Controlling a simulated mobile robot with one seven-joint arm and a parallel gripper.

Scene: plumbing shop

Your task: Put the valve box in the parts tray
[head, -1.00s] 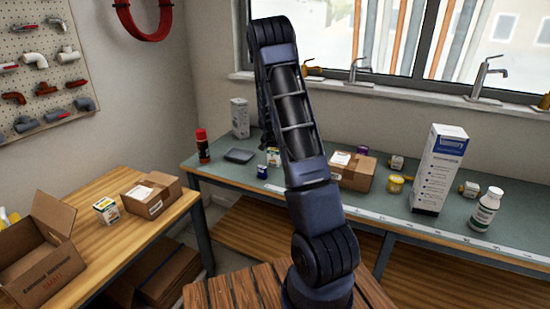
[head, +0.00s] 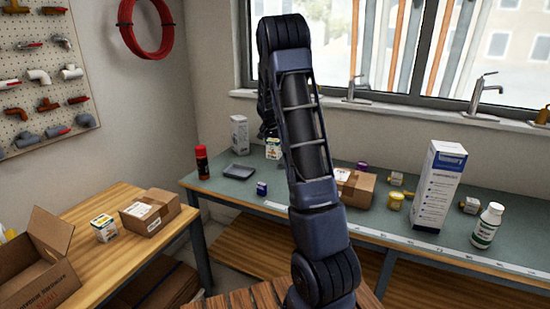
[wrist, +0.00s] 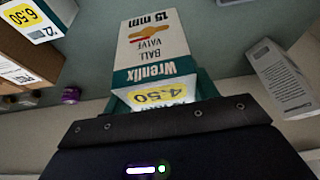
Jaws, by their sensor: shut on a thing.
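The valve box is a white and green carton marked "Ball valve 15 mm" with a yellow 4.50 label. It fills the middle of the wrist view (wrist: 152,50), and my gripper (wrist: 158,98) is shut on it. In the head view the valve box (head: 273,148) shows beside my forearm, above the back bench, with the gripper mostly hidden by the arm. The parts tray (head: 238,173), shallow and dark grey, lies on the bench to the left of and below the box.
A red-capped can (head: 202,163) and a tall pale box (head: 240,133) stand near the tray. A small blue box (head: 262,188) sits in front of it. A cardboard carton (head: 354,188), tall white box (head: 437,185) and white bottle (head: 487,225) stand to the right.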

